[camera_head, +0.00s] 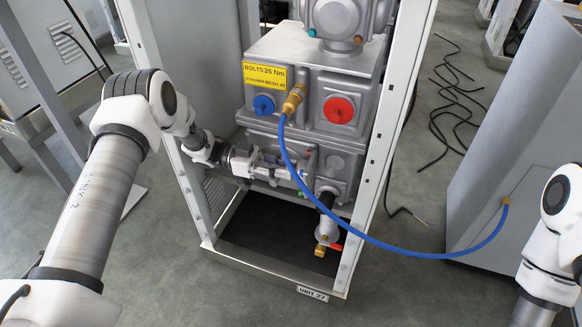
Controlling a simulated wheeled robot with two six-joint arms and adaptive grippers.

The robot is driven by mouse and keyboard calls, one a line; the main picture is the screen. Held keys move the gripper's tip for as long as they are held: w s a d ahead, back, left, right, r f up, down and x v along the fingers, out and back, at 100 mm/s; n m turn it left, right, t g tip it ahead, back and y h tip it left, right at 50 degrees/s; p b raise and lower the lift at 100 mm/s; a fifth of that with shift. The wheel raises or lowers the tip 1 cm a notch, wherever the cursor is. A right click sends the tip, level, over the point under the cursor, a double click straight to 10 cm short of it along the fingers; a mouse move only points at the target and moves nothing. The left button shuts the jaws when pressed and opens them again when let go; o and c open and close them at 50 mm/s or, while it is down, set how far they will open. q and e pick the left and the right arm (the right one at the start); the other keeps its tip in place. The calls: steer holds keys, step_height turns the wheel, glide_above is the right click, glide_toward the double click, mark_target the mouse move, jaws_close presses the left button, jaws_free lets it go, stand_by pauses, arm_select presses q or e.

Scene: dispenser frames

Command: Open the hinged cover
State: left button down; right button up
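The grey metal dispenser unit (345,68) stands inside a white upright frame (383,135). I cannot make out for certain which part is the hinged cover; my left gripper hides some of the lower housing. My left gripper (292,178) reaches in from the left to the front of that lower housing (345,162), below the blue cap. Its fingers are small and overlap the metal parts, so I cannot tell whether they are open, shut or touching. My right arm shows at the right edge, but its gripper is out of view.
A blue hose (375,239) runs from a brass fitting (293,101) to a grey cabinet (525,150), crossing close to my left gripper. A blue cap (264,104), red cap (339,110) and red-handled valve (327,233) are nearby. Black cables (455,110) lie on the floor behind.

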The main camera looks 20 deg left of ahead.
stand_by(0.5)
arm_select(q)
steer(key=c, duration=1)
jaws_free()
steer(key=shift+w, duration=0.1)
